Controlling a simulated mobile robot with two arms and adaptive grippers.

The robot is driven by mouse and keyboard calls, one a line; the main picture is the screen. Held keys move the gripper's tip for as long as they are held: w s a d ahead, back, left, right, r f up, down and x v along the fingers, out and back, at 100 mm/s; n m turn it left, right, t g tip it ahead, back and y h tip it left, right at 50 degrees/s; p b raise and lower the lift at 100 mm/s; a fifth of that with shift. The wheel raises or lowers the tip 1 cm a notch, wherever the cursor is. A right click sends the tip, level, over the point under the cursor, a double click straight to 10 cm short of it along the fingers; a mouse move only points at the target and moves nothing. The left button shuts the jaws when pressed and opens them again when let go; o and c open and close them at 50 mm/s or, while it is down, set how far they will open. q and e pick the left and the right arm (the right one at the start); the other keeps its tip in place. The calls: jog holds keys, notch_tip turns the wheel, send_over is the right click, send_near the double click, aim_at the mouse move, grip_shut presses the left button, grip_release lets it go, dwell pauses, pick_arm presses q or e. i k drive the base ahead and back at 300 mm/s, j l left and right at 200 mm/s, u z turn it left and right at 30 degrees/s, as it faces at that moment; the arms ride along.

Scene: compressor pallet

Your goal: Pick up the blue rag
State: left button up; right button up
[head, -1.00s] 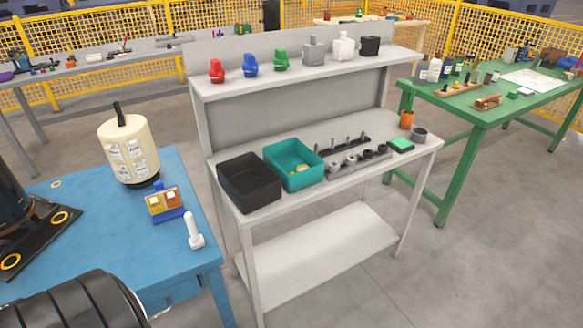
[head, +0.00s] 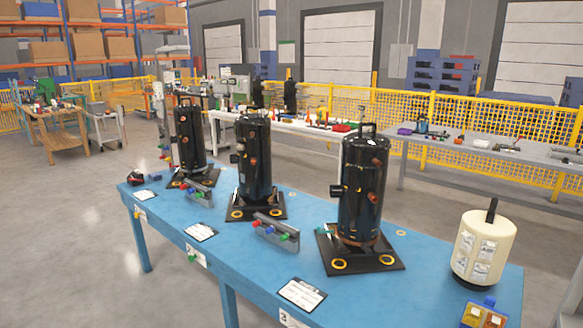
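I cannot make out a blue rag for certain in the head view. A small blue item (head: 153,177) lies at the far left end of the blue table (head: 210,232), beside a small red and black item (head: 136,178). It is too small to tell what it is. Neither of my grippers is in the head view.
Three black compressors (head: 364,190) stand on black base plates along the blue table. A cream cylinder (head: 483,248) stands at its right end. A grey table (head: 490,150) and yellow mesh fence are behind.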

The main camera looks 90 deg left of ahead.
aim_at(155, 176)
jog(key=u, duration=3.7)
